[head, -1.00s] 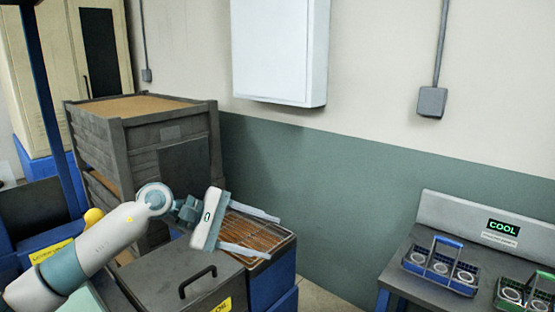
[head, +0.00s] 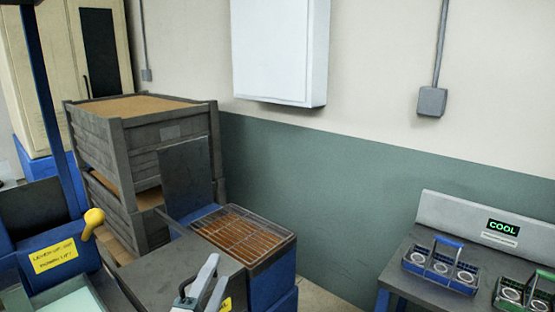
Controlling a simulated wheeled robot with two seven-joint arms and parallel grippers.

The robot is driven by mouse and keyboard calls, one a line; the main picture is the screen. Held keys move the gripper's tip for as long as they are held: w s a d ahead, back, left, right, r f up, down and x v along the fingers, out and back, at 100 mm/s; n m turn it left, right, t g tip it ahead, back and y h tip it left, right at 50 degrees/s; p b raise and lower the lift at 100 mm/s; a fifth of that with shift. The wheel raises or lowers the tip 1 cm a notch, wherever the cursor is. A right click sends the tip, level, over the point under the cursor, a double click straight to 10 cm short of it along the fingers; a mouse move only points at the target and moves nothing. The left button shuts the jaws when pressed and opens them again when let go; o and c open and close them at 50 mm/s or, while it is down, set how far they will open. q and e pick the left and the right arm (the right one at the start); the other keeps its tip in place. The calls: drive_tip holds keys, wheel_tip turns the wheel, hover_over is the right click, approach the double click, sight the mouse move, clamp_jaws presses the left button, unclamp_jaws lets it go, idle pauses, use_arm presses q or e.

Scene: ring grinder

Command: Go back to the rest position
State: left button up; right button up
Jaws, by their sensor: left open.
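My left gripper (head: 218,269) is at the bottom edge of the head view, left of centre. Only its two pale fingers show, apart and pointing up, with nothing seen between them. They appear in front of the dark lid (head: 165,268) of a machine and hide part of its handle. The rest of the left arm is out of view. My right gripper is not in view.
A wire grate (head: 240,232) tops a blue-sided unit behind the lid. A yellow-knobbed lever (head: 93,218) stands left. Stacked grey crates (head: 165,140) stand behind. At right, a bench bears a blue-handled basket (head: 440,268) and a green basket (head: 525,296) with rings.

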use_arm(q)
drive_tip(key=s+a+f+n+g+y, duration=0.35)
drive_tip(key=s+f+n, duration=0.35)
drive_tip(key=f, duration=0.4)
drive_tip(key=s+a+f+n+g+y, duration=0.2)
drive_tip(key=s+a+f+n+g, duration=0.25)
drive_tip(key=s+f, duration=0.45)
drive_tip(key=s+f+n+g+h, duration=0.1)
drive_tip(key=s+f+n+g, duration=0.3)
drive_tip(key=s, duration=0.7)
drive_tip(key=s+f+n+g, duration=0.2)
drive_tip(key=s+f+g, duration=0.3)
drive_tip(key=s, duration=0.6)
drive_tip(key=s+f+x, duration=0.1)
drive_tip(key=s+x, duration=0.2)
drive_tip(key=x, duration=1.1)
drive_tip(key=s+x, duration=0.3)
drive_tip(key=x, duration=1.1)
drive_tip(key=s+a+f+b, duration=0.1)
drive_tip(key=s+a+f, duration=0.1)
drive_tip(key=s+f, duration=0.7)
drive_tip(key=s+a+f+g+b, duration=0.1)
drive_tip(key=s+a+f, duration=0.1)
drive_tip(key=s+f, duration=0.8)
drive_tip(key=shift+f+m+g, duration=0.3)
drive_tip(key=shift+f+m, duration=0.05)
drive_tip(key=shift+f, duration=0.6)
